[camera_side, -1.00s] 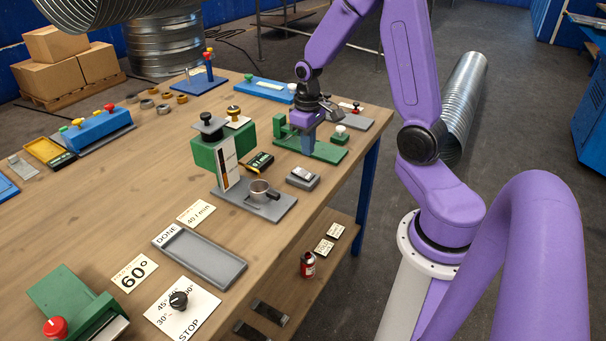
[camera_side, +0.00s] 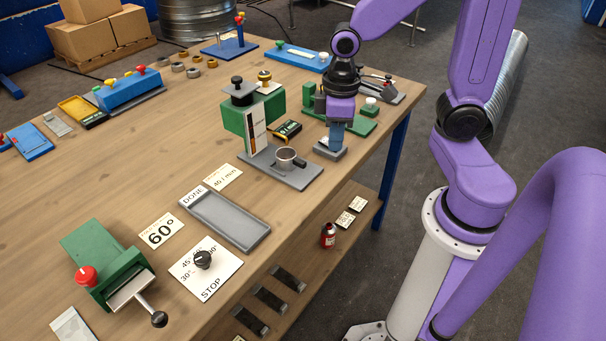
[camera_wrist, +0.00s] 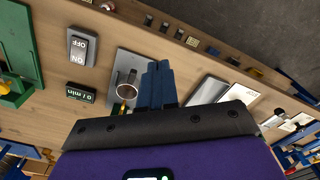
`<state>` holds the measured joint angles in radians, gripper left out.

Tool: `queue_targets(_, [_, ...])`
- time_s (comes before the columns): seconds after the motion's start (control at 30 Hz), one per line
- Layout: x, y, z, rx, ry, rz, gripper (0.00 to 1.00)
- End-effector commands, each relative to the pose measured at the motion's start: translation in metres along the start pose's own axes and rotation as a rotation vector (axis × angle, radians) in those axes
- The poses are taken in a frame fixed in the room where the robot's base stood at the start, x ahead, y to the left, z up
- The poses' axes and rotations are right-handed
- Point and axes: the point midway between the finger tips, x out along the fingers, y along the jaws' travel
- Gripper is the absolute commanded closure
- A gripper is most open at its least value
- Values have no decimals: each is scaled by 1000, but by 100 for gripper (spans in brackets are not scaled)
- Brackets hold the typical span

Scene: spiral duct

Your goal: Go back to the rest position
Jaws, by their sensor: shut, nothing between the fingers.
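My gripper (camera_side: 336,146) is at the right side of the bench, its blue fingers pointing down with the tips over or in front of the small grey ON/OFF switch box (camera_side: 322,152). In the wrist view the blue fingers (camera_wrist: 157,72) are together with nothing between them. That view shows the switch box (camera_wrist: 82,46) to the left of the fingers, apart from them. A metal cup with a handle (camera_side: 286,158) stands on the grey base of the green gauge stand; the cup also shows beside the fingers in the wrist view (camera_wrist: 126,76).
The green gauge stand (camera_side: 240,117) is left of my gripper, and a green fixture (camera_side: 362,127) is behind it. A grey DONE tray (camera_side: 230,220), a dial card (camera_side: 222,265) and a green press (camera_side: 95,250) are nearer the camera.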

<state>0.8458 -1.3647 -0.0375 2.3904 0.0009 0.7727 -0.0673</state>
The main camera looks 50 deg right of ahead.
Motion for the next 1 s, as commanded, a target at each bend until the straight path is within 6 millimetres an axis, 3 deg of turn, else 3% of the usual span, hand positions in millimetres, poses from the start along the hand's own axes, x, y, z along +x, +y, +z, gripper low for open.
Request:
queue_targets(0.2, [-16,-56,29,-236,10,-5,100])
queue_targets(0.4, [-25,-88,60,-413,14,-11,100])
queue_targets(0.63, [-29,-101,79,-507,14,-14,100])
queue_targets(1.0, [-30,-102,80,-512,14,-14,100])
